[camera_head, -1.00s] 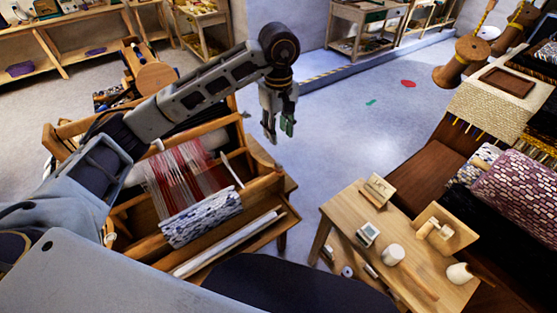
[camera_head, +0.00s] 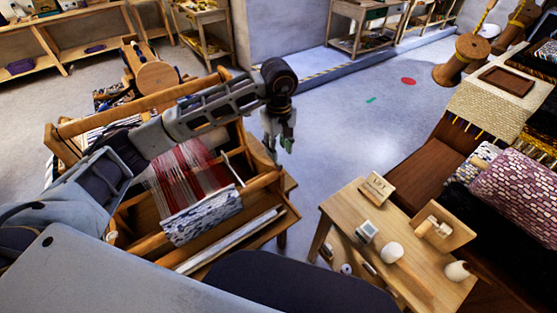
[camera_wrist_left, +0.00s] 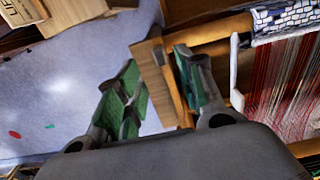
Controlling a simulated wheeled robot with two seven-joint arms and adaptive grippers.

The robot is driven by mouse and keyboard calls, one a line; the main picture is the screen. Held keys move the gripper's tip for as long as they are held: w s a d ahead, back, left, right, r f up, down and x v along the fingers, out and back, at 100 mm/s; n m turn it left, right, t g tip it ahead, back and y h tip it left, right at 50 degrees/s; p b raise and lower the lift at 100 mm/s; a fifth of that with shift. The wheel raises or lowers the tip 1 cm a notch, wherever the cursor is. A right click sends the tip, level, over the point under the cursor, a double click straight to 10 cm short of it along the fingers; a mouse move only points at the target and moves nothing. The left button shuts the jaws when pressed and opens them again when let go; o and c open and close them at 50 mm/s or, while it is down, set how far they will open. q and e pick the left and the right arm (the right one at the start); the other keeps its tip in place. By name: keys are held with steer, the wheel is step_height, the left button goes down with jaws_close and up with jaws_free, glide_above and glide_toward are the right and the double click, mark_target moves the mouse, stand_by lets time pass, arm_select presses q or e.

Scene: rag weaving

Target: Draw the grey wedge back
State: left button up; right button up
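I cannot pick out a grey wedge for certain in either view. The wooden loom (camera_head: 175,102) stands at the left, with red and white warp threads (camera_head: 187,168) and a blue-white woven rag strip (camera_head: 203,215). My left gripper (camera_head: 279,143) points down just beyond the loom's right side. In the left wrist view its green-padded fingers (camera_wrist_left: 158,58) are open, and a wooden part of the loom frame (camera_wrist_left: 165,88) shows between them. I cannot tell whether they touch it. A pale stick (camera_wrist_left: 236,75) stands beside the warp. My right gripper is not in view.
A small wooden table (camera_head: 345,205) at the right holds a white-faced block (camera_head: 366,231), a white cylinder (camera_head: 392,252) and other small items. A bench with woven rolls (camera_head: 515,190) stands beyond it. The floor (camera_head: 340,130) between loom and table is clear.

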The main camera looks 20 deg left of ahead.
mark_target(279, 162)
arm_select(q)
steer(key=shift+f+p, duration=0.35)
steer(key=shift+f, duration=2.95)
steer(key=shift+c, duration=0.4)
jaws_close()
